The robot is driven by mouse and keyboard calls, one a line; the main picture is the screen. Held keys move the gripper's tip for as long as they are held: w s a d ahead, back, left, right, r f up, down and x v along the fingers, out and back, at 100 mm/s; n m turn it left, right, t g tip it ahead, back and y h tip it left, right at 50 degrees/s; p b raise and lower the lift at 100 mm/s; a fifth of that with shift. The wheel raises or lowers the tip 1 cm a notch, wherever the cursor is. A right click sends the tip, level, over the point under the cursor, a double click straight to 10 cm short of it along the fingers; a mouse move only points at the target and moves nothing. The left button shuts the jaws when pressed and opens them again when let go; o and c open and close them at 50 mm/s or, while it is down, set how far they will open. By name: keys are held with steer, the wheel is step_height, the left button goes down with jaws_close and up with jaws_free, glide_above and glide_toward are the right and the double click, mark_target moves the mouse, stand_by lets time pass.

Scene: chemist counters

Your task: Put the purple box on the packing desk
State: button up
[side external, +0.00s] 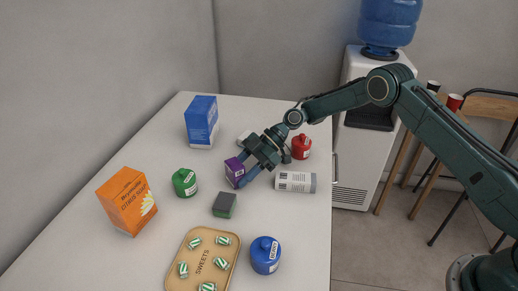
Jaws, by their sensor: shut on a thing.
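The small purple box (234,170) is at the middle of the white counter, at the left end of my gripper (247,168). My gripper reaches in from the right and is shut on the purple box. The box has a pale label on its front. Whether the box touches the counter or is just above it, I cannot tell. No surface is clearly marked as the packing desk; the white counter (150,235) is the only desk-like surface in full view.
Around the box stand a green jar (185,183), a dark sponge (224,205), a white cylinder (295,182) and a red jar (301,147). A blue box (202,122), orange box (127,201), blue jar (265,255) and sweets tray (187,240) stand farther out. A water cooler (350,185) is behind.

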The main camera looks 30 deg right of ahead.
steer(key=shift+f, duration=0.2)
steer(key=o, duration=0.9)
steer(key=shift+o, duration=0.2)
steer(key=shift+r, duration=0.1)
steer(key=shift+r, duration=0.1)
steer(key=shift+d+r, duration=0.35)
steer(key=shift+d, duration=0.3)
steer(key=shift+r+v, duration=0.2)
steer(key=shift+v, duration=0.8)
step_height(320, 180, up, 6)
steer(key=shift+a+r, duration=0.2)
